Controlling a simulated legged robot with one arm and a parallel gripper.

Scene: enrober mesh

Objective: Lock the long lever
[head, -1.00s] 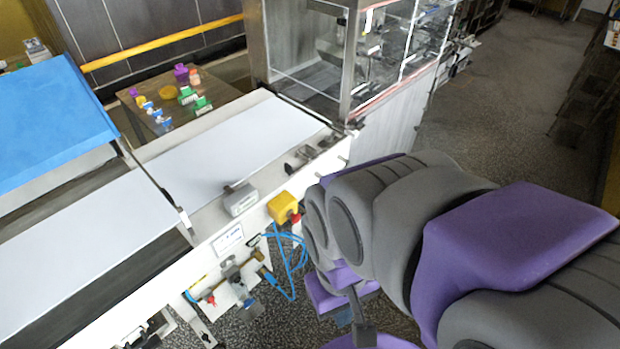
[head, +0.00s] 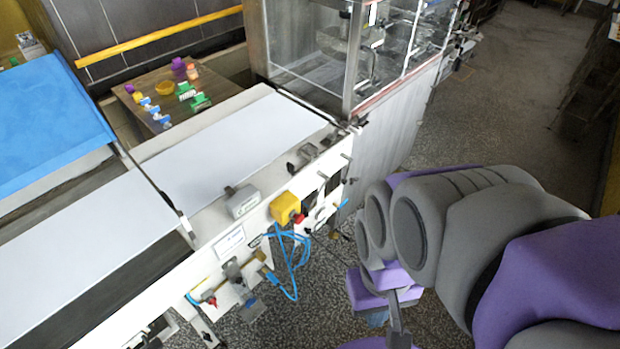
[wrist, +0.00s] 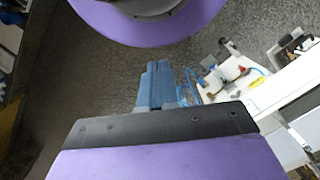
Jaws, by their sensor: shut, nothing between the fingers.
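My gripper shows as blue fingers in the wrist view (wrist: 156,84), shut and empty over the speckled floor. Another group of fittings (head: 238,282), with a red knob and blue hoses, sits lower on the side. I cannot tell which part is the long lever, or whether it is locked.
A yellow box with a red button (head: 286,207) and a grey box (head: 242,201) stick out along the machine's edge. Blue hoses (head: 293,262) hang beside it. A clear-walled cabinet (head: 345,50) stands behind. Open floor (head: 480,120) lies to the right.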

